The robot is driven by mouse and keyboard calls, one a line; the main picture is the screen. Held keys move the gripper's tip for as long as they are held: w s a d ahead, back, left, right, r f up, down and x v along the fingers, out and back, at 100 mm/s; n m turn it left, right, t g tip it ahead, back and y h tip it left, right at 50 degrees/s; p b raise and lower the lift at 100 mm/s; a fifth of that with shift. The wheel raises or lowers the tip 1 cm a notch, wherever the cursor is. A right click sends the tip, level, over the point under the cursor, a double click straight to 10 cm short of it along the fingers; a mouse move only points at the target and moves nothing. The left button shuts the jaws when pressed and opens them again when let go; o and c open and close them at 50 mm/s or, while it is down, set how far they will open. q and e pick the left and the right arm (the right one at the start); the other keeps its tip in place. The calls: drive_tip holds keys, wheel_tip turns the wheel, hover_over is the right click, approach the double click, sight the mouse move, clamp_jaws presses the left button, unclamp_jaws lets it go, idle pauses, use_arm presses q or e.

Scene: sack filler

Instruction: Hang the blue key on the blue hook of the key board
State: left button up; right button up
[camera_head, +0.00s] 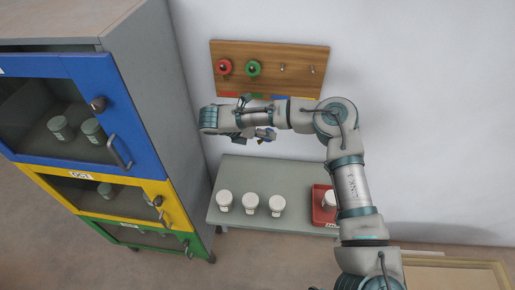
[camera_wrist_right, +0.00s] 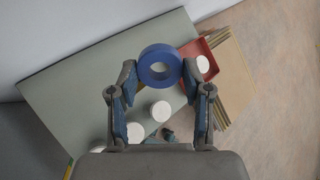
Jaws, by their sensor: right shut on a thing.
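The wooden key board (camera_head: 298,84) is on the wall, with a red key (camera_head: 225,67) and a green key (camera_head: 253,68) hanging on it. Two bare hooks are to their right; the nearer one (camera_head: 283,67) is above what looks like a blue label, and the other (camera_head: 312,69) is at the right end. My right gripper (camera_head: 260,136) is below the board, in front of the wall. It is shut on the blue key (camera_wrist_right: 160,66), whose round ring shows between the fingertips in the right wrist view. The key's lower part is hidden. My left gripper is not in view.
A grey table (camera_head: 240,174) stands below, with several white-lidded jars (camera_head: 250,202) and a red tray (camera_head: 321,213) holding one jar. A tall cabinet (camera_head: 150,75) with blue, yellow and green doors is close on the left. The wall right of the board is clear.

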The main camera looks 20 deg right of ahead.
drive_tip(key=r+n+t, duration=0.2)
drive_tip(key=n+t, duration=0.1)
drive_tip(key=d+r+n+t, duration=0.1)
drive_tip(key=r+n+t, duration=0.1)
drive_tip(key=r+t, duration=0.1)
drive_tip(key=d+r+n+t+p, duration=0.1)
drive_tip(key=r+n+t, duration=0.2)
drive_tip(key=shift+s+d+r+n+t, duration=0.1)
drive_tip(key=shift+s+r+n+t, duration=0.1)
drive_tip(key=shift+n+t, duration=0.15)
wheel_tip(320, 180, up, 11)
drive_tip(key=s+d+n+t+y+p, duration=0.1)
drive_tip(key=s+n+t, duration=0.15)
drive_tip(key=t, duration=0.25)
use_arm(q)
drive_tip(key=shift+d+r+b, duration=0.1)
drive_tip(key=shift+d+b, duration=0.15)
drive_tip(key=shift+b, duration=0.75)
use_arm(e)
drive_tip(key=shift+f+x, duration=0.3)
drive_tip(key=shift+x, duration=1.3)
drive_tip(key=shift+f+x, duration=0.3)
drive_tip(key=shift+x, duration=1.35)
drive_tip(key=shift+f+x, duration=0.3)
drive_tip(key=shift+x, duration=1.3)
drive_tip(key=o, duration=1.1)
